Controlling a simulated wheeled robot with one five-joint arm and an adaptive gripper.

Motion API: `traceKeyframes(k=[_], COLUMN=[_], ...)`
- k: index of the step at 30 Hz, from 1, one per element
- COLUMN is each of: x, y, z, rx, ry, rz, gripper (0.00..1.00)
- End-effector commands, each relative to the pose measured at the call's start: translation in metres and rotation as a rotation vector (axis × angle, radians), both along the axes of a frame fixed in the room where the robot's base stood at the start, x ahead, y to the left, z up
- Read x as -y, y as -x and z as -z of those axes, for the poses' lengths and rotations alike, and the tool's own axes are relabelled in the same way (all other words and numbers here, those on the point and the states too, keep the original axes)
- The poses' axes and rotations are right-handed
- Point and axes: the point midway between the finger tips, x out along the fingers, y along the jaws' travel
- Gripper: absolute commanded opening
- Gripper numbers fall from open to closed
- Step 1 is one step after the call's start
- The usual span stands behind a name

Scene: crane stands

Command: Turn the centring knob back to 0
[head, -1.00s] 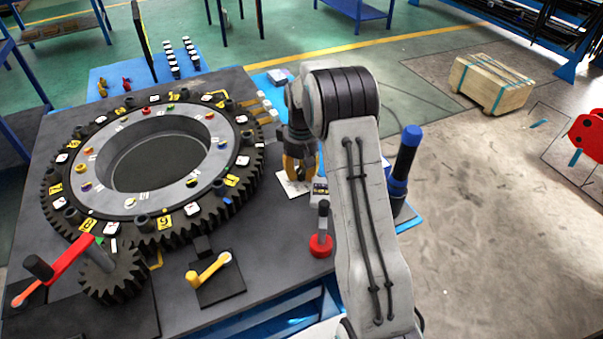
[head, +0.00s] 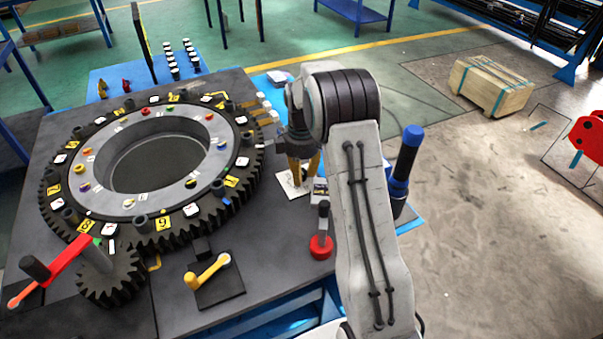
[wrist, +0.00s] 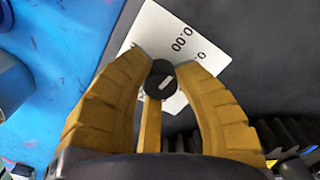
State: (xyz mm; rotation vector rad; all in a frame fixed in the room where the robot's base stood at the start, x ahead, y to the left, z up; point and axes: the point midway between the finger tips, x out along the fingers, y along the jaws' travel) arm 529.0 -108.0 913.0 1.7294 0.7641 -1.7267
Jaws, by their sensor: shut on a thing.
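The centring knob (wrist: 160,72) is a small round black knob with a short white mark, seen from above in the wrist view. My gripper (wrist: 163,86) has its yellow fingers closed around the knob. The white mark slants from lower left to upper right. A white card (wrist: 178,36) lies under the knob, with "0.00" printed beside it and another number partly cut off by a finger. In the head view my gripper (head: 303,174) points down over the card (head: 291,186) at the table's right side, and its fingers hide the knob.
A large toothed ring (head: 60,209) with many labels fills the table's left. A red crank (head: 62,258), a yellow crank (head: 210,270) and a red-based lever (head: 321,246) stand along the front. A blue-and-black cylinder (head: 405,160) stands right of my arm.

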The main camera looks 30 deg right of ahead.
Motion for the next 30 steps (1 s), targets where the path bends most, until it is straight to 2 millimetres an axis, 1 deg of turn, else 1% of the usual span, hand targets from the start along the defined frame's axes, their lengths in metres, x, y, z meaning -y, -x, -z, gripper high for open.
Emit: traceKeyframes(k=[1,7,22,23,30], x=[-0.0008,-0.0008,-0.001,-0.0009,-0.0005], y=[0.0017,0.0019,0.0021,0.0022,0.001], z=[0.0025,0.0024,0.0025,0.0026,0.0013], rx=[-0.008,-0.008,-0.009,-0.009,-0.004], ry=[-0.002,-0.002,-0.002,-0.002,-0.001], rz=[-0.018,-0.064,-0.078,-0.078,-0.077], gripper=[0.0,0.0,0.0,0.32,0.53])
